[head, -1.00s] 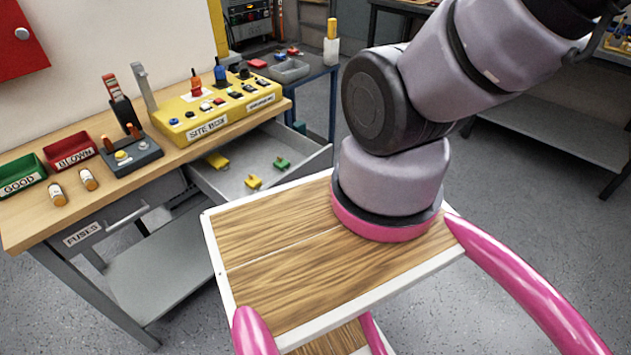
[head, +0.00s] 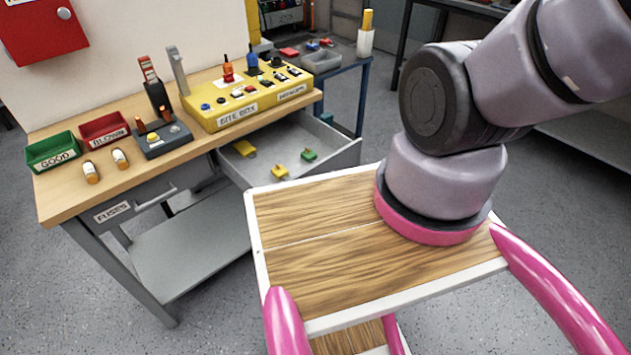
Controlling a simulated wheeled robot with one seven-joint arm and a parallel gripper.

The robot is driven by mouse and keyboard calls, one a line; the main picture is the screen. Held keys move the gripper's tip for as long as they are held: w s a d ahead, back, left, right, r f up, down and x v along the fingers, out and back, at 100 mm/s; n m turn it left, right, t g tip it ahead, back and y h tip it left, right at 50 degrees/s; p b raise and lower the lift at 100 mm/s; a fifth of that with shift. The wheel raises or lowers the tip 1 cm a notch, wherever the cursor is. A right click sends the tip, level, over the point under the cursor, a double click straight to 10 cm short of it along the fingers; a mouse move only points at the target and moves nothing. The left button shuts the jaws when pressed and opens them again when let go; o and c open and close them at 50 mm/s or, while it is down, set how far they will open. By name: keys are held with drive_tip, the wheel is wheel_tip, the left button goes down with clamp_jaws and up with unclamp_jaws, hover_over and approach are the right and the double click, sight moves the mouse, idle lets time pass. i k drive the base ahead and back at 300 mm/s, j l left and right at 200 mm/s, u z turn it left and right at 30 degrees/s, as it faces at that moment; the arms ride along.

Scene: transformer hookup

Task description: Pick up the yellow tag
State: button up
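Two small yellow pieces lie in the open grey drawer under the bench top. One yellow piece (head: 245,148) is near the drawer's back left, partly shaded by the bench edge. The other yellow piece (head: 280,172) is nearer the front, with a small upright part. Both are too small to tell for certain which is the tag. A green piece (head: 309,154) of similar shape lies to their right. The drawer (head: 345,156) is pulled out. My gripper is out of the picture; only upper links of my arm show at the right.
The bench top (head: 70,199) carries a yellow site box (head: 228,117), a grey block with an upright lever (head: 163,140), green (head: 54,152) and red (head: 104,130) bins and two fuses. A closed drawer labelled FUSES (head: 140,200) is at left. A blue-framed side table (head: 345,75) stands behind.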

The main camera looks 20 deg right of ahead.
sight(245, 148)
drive_tip(key=j+z, duration=0.2)
drive_tip(key=j, duration=0.35)
drive_tip(key=j+z, duration=0.2)
drive_tip(key=j, duration=0.35)
drive_tip(key=j+z, duration=0.2)
drive_tip(key=j, duration=0.35)
drive_tip(key=k+j+z, duration=0.2)
drive_tip(key=j, duration=0.35)
drive_tip(key=j+z, duration=0.15)
drive_tip(key=j, duration=0.35)
